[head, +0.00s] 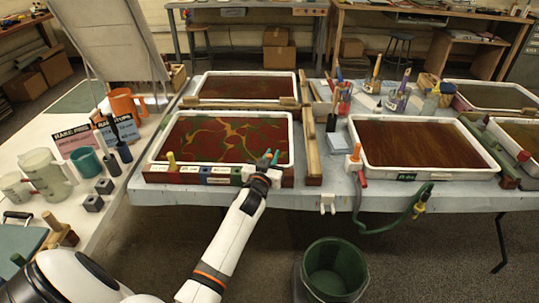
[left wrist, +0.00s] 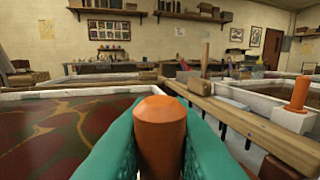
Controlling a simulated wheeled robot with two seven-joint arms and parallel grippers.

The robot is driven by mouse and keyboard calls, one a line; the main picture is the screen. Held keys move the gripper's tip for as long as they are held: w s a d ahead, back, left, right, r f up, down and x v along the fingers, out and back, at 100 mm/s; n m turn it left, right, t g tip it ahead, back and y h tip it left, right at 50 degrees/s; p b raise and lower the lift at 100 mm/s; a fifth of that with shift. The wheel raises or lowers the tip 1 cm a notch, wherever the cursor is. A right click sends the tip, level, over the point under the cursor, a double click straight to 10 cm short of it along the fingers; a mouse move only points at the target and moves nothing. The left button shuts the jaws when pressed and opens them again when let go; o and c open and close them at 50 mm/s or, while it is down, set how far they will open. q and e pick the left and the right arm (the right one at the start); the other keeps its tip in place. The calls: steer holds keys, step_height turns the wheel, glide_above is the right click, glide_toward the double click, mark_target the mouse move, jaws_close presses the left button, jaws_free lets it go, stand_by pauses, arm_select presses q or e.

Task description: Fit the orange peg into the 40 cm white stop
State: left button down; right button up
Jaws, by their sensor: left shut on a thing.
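My left gripper (head: 270,157) has teal fingers and is over the front right corner of the left marbling tray (head: 289,150). In the left wrist view its fingers are shut on an orange peg (left wrist: 160,127), which stands upright between them. A white stop (head: 247,172) shows on the tray's front strip, just left of the gripper; I cannot read its number. Another white stop (head: 353,164) is at the right tray's left front corner with an orange peg (head: 356,151) standing in it. That stop also shows in the left wrist view (left wrist: 292,121). My right gripper is not in view.
A wooden rail (head: 311,150) runs between the two front trays. A yellow peg (head: 171,161) stands at the front strip's left end. A green hose (head: 405,217) hangs at the table's front edge, and a green bucket (head: 333,270) stands on the floor.

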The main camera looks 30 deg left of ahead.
arm_select(q)
steer(key=shift+f, duration=0.2)
steer(key=c, duration=1.3)
jaws_free()
steer(key=shift+r, duration=0.1)
steer(key=shift+s+d, duration=0.15)
steer(key=shift+s, duration=0.35)
steer(key=v, duration=1.1)
